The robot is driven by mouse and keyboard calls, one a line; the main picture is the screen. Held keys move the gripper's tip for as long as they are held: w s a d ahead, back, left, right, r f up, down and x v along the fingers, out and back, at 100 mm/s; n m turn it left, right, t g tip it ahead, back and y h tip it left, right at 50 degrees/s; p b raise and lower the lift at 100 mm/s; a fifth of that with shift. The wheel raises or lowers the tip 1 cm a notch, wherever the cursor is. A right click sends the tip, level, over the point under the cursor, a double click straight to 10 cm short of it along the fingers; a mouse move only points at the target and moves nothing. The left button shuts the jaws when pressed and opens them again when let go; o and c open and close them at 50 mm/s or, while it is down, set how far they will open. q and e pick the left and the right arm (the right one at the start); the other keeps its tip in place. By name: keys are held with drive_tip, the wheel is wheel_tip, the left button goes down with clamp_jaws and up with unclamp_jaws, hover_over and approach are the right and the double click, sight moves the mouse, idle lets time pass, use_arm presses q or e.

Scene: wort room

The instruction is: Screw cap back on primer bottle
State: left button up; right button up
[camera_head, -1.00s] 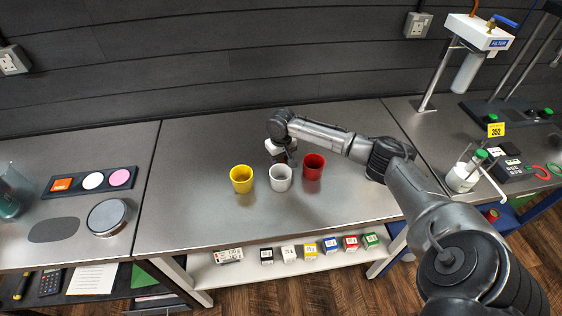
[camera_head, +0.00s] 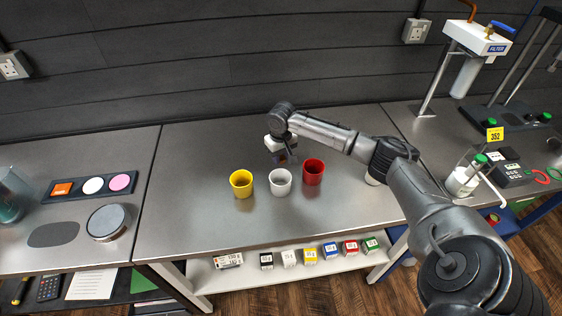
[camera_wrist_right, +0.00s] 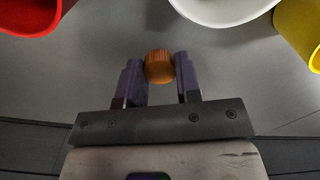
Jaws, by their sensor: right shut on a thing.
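The gripper is shut on this cap. In the head view my right gripper (camera_head: 281,158) is low over the table, just behind the white cup and mostly hidden by its own wrist. No bottle shows clearly under the cap, so I cannot tell whether the cap sits on one. My left gripper is not in view.
A yellow cup (camera_head: 241,184), a white cup (camera_head: 281,183) and a red cup (camera_head: 313,172) stand in a row close in front of the gripper. Small boxes line the shelf below.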

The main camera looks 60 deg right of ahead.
drive_tip(key=s+d+r, duration=0.3)
drive_tip(key=s+r, duration=0.4)
drive_tip(key=s, duration=0.4)
drive_tip(key=shift+p, duration=0.45)
drive_tip(key=shift+s, duration=0.1)
